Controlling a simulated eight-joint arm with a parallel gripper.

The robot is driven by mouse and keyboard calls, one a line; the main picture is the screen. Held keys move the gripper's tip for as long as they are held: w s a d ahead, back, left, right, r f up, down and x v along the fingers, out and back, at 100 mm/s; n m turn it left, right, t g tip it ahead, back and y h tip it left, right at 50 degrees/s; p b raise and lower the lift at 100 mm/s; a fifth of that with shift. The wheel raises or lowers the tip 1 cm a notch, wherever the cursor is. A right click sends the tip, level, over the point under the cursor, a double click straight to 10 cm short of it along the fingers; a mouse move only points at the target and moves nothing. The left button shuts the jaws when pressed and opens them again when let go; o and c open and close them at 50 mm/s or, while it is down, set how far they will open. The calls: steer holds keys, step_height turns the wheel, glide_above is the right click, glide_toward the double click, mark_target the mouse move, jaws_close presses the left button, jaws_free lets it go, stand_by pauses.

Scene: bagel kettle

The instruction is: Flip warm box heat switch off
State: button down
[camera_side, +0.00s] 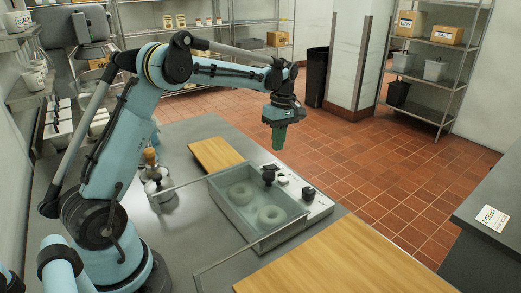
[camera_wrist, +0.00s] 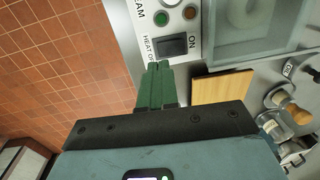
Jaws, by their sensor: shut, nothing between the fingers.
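The warm box (camera_side: 240,221) is a grey, clear-walled tank on the counter with two pale rings inside. Its light control panel (camera_side: 318,206) runs along the right side. In the wrist view the heat switch (camera_wrist: 172,45) is a dark rocker labelled HEAT, with ON at its right; the label at its left is partly hidden. I cannot tell which way the rocker is tilted. My gripper (camera_side: 279,147) has green fingers pointing down, above the panel's far end. In the wrist view the shut fingers (camera_wrist: 159,66) are beside the switch, overlapping its lower label, with nothing between them.
Wooden boards (camera_side: 215,153) lie behind and in front of the box. A glass jar (camera_side: 155,180) stands at its left. The air around my gripper is clear.

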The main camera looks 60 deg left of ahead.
step_height(320, 180, up, 8)
steer(key=w, duration=0.2)
steer(key=shift+w, duration=0.4)
steer(key=shift+r, duration=0.1)
steer(key=s+d+r+m+t, duration=0.4)
steer(key=s+d+m, duration=0.5)
steer(key=s+d+f+m+t, duration=0.4)
steer(key=s+f+m, duration=0.3)
steer(key=s+m, duration=0.2)
steer(key=s+d, duration=0.1)
steer(key=s, duration=0.1)
steer(key=shift+s+d+f, duration=0.15)
steer(key=shift+s+f, duration=0.1)
steer(key=shift+s, duration=0.1)
steer(key=c, duration=1.8)
jaws_free()
